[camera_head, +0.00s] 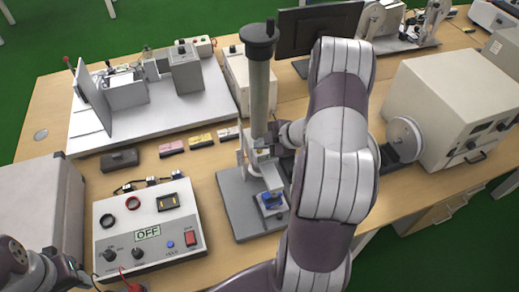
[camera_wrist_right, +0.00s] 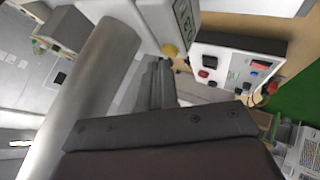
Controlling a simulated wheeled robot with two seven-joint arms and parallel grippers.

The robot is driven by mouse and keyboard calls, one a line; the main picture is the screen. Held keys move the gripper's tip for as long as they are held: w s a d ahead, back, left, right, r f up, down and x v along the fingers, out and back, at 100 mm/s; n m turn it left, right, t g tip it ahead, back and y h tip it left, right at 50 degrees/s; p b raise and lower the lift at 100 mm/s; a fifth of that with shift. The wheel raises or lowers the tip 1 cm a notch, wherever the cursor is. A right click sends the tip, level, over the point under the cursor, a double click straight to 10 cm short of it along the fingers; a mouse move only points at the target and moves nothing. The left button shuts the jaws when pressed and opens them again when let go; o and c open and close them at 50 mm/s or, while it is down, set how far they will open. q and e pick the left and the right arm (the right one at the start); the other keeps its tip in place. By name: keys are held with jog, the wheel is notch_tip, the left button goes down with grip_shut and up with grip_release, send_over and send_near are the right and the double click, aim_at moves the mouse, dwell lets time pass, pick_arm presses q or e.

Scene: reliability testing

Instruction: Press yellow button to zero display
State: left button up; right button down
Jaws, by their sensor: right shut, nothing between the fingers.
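The yellow button (camera_wrist_right: 169,49) shows in the right wrist view, on the edge of a pale housing with a small digital display (camera_wrist_right: 183,17). The display's digits are turned and too small to read surely. My right gripper (camera_wrist_right: 161,72) is shut and empty, its fingertips just below the button in that view; I cannot tell whether they touch it. In the head view the right gripper (camera_head: 272,148) is beside the test stand's column (camera_head: 260,85), and my own arm hides much of this area. My left arm shows at the lower left; its fingers are not clear.
A control box (camera_head: 150,222) reading OFF stands left of the test stand's grey base (camera_head: 237,208), which carries a blue part (camera_head: 272,200). A cream instrument (camera_head: 450,105) is on the right. A white-plated fixture (camera_head: 190,110) and a monitor (camera_head: 315,30) are behind.

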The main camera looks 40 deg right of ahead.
jog(key=shift+f, duration=0.35)
dwell(0.4)
jog(key=shift+r, duration=0.1)
jog(key=shift+r+p, duration=0.7)
notch_tip(320, 180, up, 5)
jog(key=p, duration=0.5)
dwell(0.5)
